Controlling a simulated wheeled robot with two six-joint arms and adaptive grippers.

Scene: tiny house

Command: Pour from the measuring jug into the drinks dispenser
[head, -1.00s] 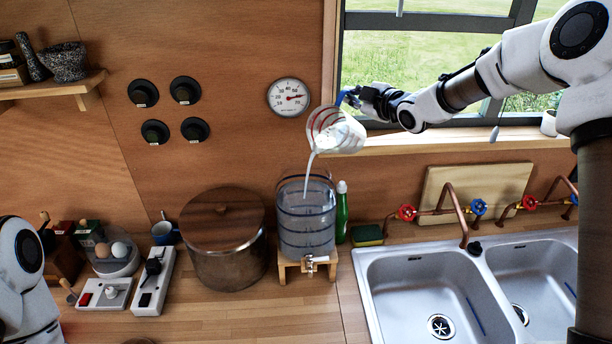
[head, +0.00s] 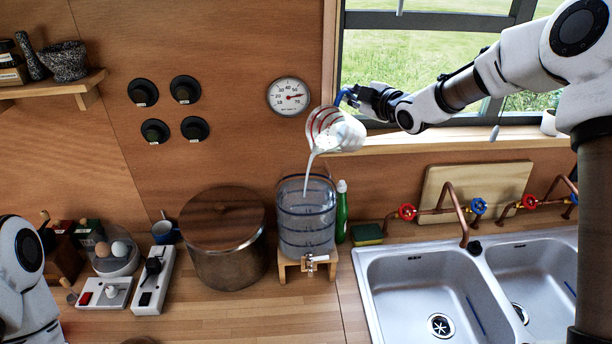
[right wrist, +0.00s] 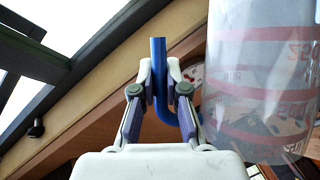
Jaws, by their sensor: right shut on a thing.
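The clear measuring jug (head: 338,130) with red markings and a blue handle is tilted, mouth down and to the left, above the drinks dispenser. A whitish stream falls from its lip into the open top of the clear drinks dispenser (head: 306,222), which stands on a wooden stand with a tap at its front. My right gripper (head: 359,97) is shut on the jug's blue handle; the right wrist view shows the fingers (right wrist: 160,90) on either side of the handle and the jug (right wrist: 262,85) at right. My left arm shows at the left edge; its gripper is out of view.
A large lidded pot (head: 224,240) stands just left of the dispenser. A green bottle (head: 341,212) and a sponge (head: 368,234) are close on its right, then the double sink (head: 432,290) with copper taps. The window sill (head: 450,138) is behind the jug.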

